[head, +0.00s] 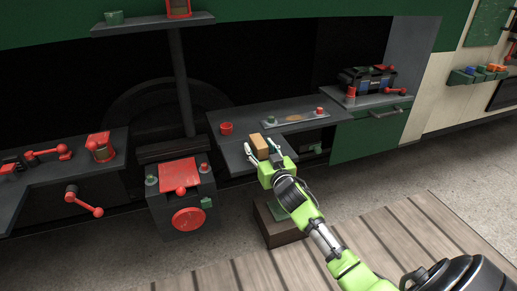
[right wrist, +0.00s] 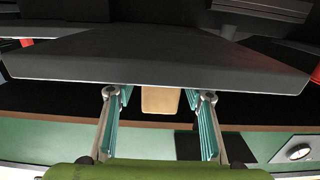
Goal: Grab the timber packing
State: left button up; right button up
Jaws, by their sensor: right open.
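The timber packing (head: 259,146) is a small light-brown wooden block at the front of a dark grey shelf (head: 232,158). In the right wrist view the block (right wrist: 160,99) shows at the edge of the dark shelf (right wrist: 160,58), between my fingers. My right gripper (head: 263,153) is open, with one finger on each side of the block. In the right wrist view (right wrist: 160,103) a gap shows between the block and each finger. The gripper hides the block's lower part in the head view. My left gripper is not in view.
A red cup (head: 226,128) stands on the shelf left of the block. A grey box with a red handwheel (head: 188,219) stands at the left. A dark brown block (head: 277,229) lies below my right arm.

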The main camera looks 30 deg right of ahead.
jog(key=shift+w+d, duration=0.15)
jog(key=shift+w, duration=0.55)
jog(key=c, duration=1.2)
jog(key=shift+c, duration=0.2)
